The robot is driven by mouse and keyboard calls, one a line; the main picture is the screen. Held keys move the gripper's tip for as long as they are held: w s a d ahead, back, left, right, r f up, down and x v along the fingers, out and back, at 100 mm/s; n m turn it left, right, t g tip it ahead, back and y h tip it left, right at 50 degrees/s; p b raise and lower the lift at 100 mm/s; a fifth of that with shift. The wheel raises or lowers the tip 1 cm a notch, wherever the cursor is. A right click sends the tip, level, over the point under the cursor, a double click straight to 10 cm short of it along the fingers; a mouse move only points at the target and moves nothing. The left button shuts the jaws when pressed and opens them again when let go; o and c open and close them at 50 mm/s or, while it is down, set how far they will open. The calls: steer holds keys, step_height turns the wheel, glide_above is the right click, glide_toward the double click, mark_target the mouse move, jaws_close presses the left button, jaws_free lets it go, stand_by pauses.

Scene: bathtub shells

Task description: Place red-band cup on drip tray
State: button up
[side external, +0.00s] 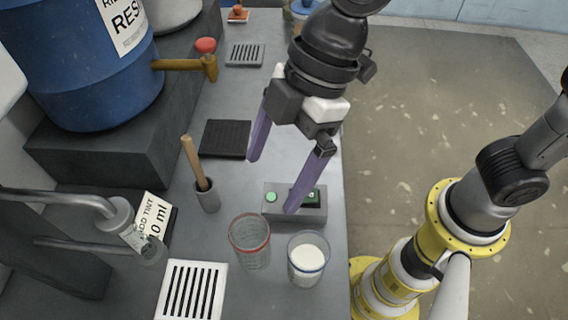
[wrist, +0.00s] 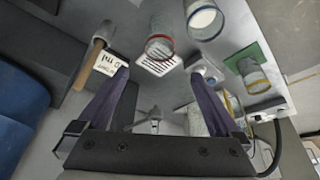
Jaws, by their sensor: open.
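The red-band cup (side external: 250,240) is a clear glass with a red band, upright on the grey counter, and looks empty. It also shows at the top of the wrist view (wrist: 160,28). A white slotted drip tray (side external: 193,290) lies left of and nearer than the cup, apart from it; the wrist view shows its slots beyond the cup (wrist: 150,67). A smaller grey slotted tray (side external: 245,54) lies at the far end. My gripper (side external: 272,184) is open and empty, its two purple fingers spread above the counter, beyond the cup and not touching it.
A blue-band cup (side external: 308,262) of white liquid stands close right of the red-band cup. A grey box with a green button (side external: 271,197) sits behind them. A pot with a wooden handle (side external: 205,192), a tap nozzle (side external: 140,240) and a blue barrel (side external: 95,75) stand left.

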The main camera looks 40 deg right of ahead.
steer(key=w+d+r+m+t+h, duration=0.1)
steer(key=d+r+m+t+h, duration=0.15)
steer(key=d+m, duration=1.1)
steer(key=s+d+f+m+t+h, duration=0.1)
steer(key=s+d, duration=0.2)
steer(key=d, duration=0.6)
steer(key=s+d+f+m+t+h, duration=0.1)
steer(key=s+d+f, duration=0.1)
steer(key=d, duration=0.7)
steer(key=shift+s+m, duration=0.35)
steer(key=shift+s, duration=0.55)
steer(key=shift+f, duration=0.1)
